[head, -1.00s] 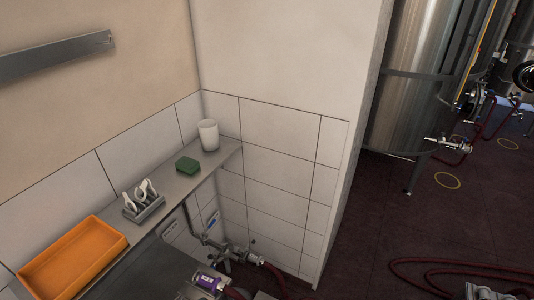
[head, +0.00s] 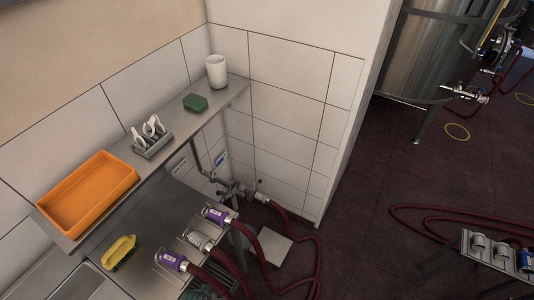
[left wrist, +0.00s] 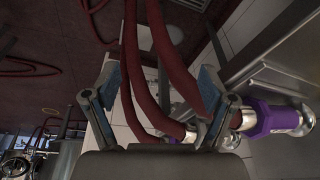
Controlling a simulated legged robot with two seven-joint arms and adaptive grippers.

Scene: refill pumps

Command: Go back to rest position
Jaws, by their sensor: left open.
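My left gripper (left wrist: 155,98) shows in the left wrist view with its two fingers wide apart. Dark red hoses (left wrist: 162,50) run through the space seen between the fingers, and I cannot tell how far beyond them they lie. A purple-collared fitting (left wrist: 272,118) is at the right, beside the right finger. In the head view neither gripper shows. There, purple-collared fittings (head: 216,215) and (head: 172,261) with red hoses sit at the edge of a steel counter. My right gripper is in neither view.
A wall shelf (head: 120,190) carries an orange tray (head: 88,192), a rack of white-handled items (head: 150,138), a green block (head: 195,102) and a white cup (head: 216,72). A yellow brush (head: 119,252) lies below it. Hoses trail over the floor. Open floor (head: 365,240) lies to the right.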

